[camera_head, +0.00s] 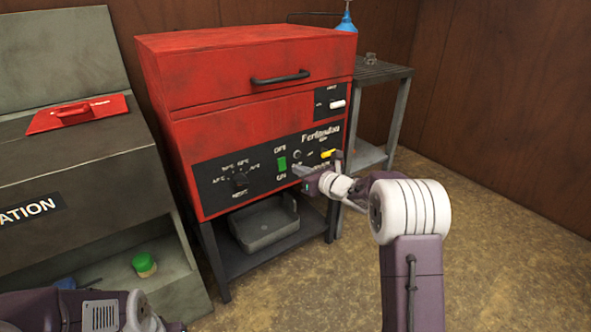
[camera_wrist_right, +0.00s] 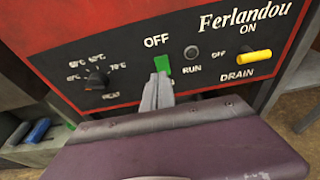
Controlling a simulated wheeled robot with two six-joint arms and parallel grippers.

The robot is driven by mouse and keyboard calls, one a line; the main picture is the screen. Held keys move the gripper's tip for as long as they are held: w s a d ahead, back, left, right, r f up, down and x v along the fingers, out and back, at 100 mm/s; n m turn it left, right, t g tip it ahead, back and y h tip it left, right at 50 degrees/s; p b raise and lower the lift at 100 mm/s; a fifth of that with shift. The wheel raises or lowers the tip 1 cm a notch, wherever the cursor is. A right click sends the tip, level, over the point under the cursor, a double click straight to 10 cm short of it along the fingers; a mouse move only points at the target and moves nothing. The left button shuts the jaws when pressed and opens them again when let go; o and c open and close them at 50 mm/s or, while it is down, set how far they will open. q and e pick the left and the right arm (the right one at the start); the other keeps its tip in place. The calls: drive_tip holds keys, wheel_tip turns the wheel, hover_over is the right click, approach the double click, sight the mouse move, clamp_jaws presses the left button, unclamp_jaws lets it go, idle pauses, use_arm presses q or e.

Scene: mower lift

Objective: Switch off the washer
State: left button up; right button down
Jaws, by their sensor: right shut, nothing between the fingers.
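The washer (camera_head: 240,90) is a red cabinet with a black control panel (camera_head: 215,175) on its front. A green rocker switch (camera_head: 282,164) sits on the panel, with OFF above it and ON below it. In the right wrist view the green switch (camera_wrist_right: 162,64) shows just above my fingertips, which hide its lower part. My right gripper (camera_head: 297,169) is shut and empty, its tips at or very near the switch; I cannot tell whether they touch. The right gripper also shows in the wrist view (camera_wrist_right: 161,78). My left arm shows at the bottom left, but its fingers do not.
A heat knob (camera_head: 240,180) is left of the switch; a RUN lamp (camera_wrist_right: 191,53) and a yellow DRAIN handle (camera_wrist_right: 254,56) are right of it. A grey cabinet (camera_head: 80,190) stands left, a metal stand (camera_head: 385,72) right. Floor is free at the right.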

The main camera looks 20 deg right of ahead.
drive_tip(key=v, duration=0.3)
drive_tip(key=r+p+v, duration=0.1)
drive_tip(key=v, duration=0.1)
drive_tip(key=shift+s+d+r, duration=0.1)
drive_tip(key=shift+s+r, duration=0.1)
